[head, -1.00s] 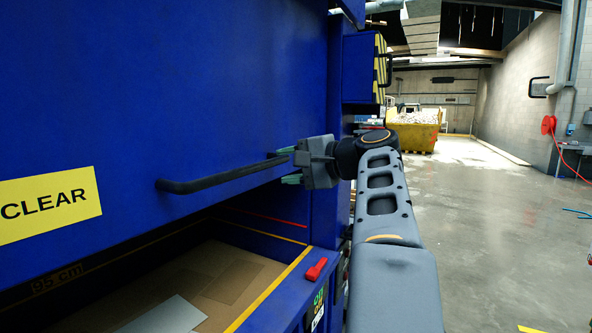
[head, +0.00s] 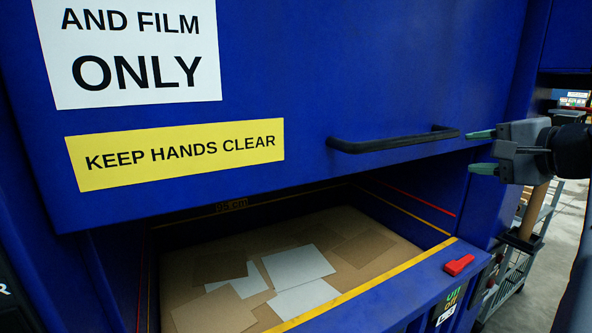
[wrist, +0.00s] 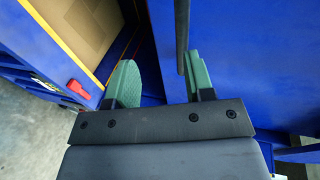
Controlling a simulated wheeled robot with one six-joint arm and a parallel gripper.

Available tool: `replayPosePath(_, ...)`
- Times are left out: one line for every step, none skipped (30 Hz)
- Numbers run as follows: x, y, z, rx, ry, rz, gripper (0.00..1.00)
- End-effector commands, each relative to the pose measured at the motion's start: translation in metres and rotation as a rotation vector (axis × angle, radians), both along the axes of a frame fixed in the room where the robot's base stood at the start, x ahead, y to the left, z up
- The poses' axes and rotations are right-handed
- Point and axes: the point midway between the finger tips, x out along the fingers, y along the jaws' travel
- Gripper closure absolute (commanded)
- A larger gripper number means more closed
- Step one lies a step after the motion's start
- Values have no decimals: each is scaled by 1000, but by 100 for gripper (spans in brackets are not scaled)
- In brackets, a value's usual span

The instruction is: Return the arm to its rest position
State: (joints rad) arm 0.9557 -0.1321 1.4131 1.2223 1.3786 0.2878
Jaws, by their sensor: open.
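My gripper (head: 482,150) is at the right of the head view, with its two green-tipped fingers spread apart and pointing left. It is open, and no object shows between the fingers. It is close to the right end of the black bar handle (head: 395,142) on the blue door (head: 300,60). In the wrist view, the green fingertips (wrist: 160,85) stand apart, with the blue door at the right finger and the opening of the machine to the left. Whether a finger touches the door or handle I cannot tell.
Below the raised door is an opening with flat cardboard and paper sheets (head: 300,270). A yellow-edged blue sill (head: 400,300) carries a red switch (head: 459,264). A grey wheeled rack (head: 525,235) stands at the right. Grey floor shows at the lower right.

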Motion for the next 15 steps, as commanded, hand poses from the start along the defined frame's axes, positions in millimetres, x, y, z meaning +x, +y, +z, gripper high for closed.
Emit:
replayPosePath(2, -11, -24, -22, 53, -36, 52)
replayPosePath(1, -17, -40, -46, 94, -62, 52)
replayPosePath(0, -21, -66, -91, 161, -87, 52)
replayPosePath(-1, -20, -89, -132, 219, -94, 52)
replayPosePath(-2, -16, -112, -181, 277, -91, 52)
replayPosePath(-5, -6, -143, -256, 356, -69, 52)
replayPosePath(-8, 4, -165, -319, 411, -42, 52)
replayPosePath(-12, 15, -187, -384, 463, -9, 52)
replayPosePath(-18, 31, -213, -478, 523, 43, 52)
replayPosePath(-24, 43, -233, -551, 563, 93, 52)
replayPosePath(-31, 56, -251, -625, 596, 145, 52)
replayPosePath(-41, 74, -273, -727, 631, 222, 52)
replayPosePath(-48, 86, -288, -800, 649, 281, 52)
replayPosePath(-55, 97, -301, -870, 659, 337, 52)
replayPosePath(-64, 111, -316, -950, 666, 407, 52)
